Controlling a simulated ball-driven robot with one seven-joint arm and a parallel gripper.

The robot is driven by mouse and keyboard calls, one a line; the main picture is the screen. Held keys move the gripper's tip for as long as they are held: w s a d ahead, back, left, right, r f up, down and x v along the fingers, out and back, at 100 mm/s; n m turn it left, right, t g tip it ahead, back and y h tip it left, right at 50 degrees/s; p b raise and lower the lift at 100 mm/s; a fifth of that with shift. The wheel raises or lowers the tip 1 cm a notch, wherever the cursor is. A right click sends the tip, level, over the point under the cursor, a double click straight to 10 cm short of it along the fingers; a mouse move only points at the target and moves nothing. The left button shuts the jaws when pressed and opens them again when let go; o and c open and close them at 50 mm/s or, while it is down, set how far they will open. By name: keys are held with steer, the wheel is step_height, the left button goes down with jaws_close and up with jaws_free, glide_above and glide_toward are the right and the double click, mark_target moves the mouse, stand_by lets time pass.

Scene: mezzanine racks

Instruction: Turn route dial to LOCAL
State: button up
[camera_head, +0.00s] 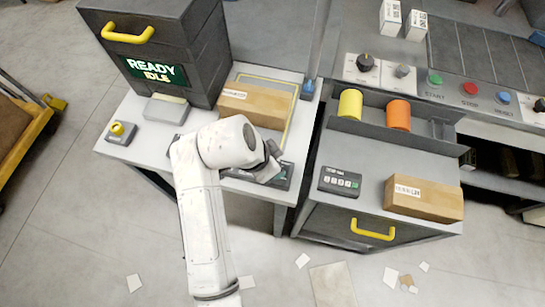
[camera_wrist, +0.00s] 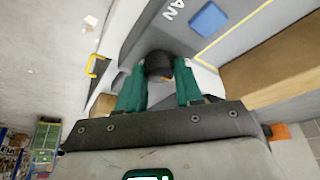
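In the wrist view, a dark round knob (camera_wrist: 158,66) stands between the two teal fingers of my gripper (camera_wrist: 160,80). The fingers are apart, one on each side of the knob. I cannot tell whether they press on it. The knob's pointer and the LOCAL mark do not show. In the head view, my gripper (camera_head: 272,165) is low over a dark panel (camera_head: 284,181) at the front of the white table. My arm hides much of that panel. A black dial (camera_head: 366,62) and a grey dial (camera_head: 403,71) sit on the console at the right.
A cardboard box (camera_head: 256,103) lies behind my gripper on the white table (camera_head: 140,146). A keypad (camera_head: 340,181) and another box (camera_head: 424,198) are on the right-hand bench.

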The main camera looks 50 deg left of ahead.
steer(key=o, duration=0.4)
steer(key=d+b+v, duration=0.1)
steer(key=v, duration=0.9)
steer(key=shift+s+a+r+b, duration=0.2)
steer(key=shift+a+r+b, duration=0.15)
steer(key=shift+a, duration=0.15)
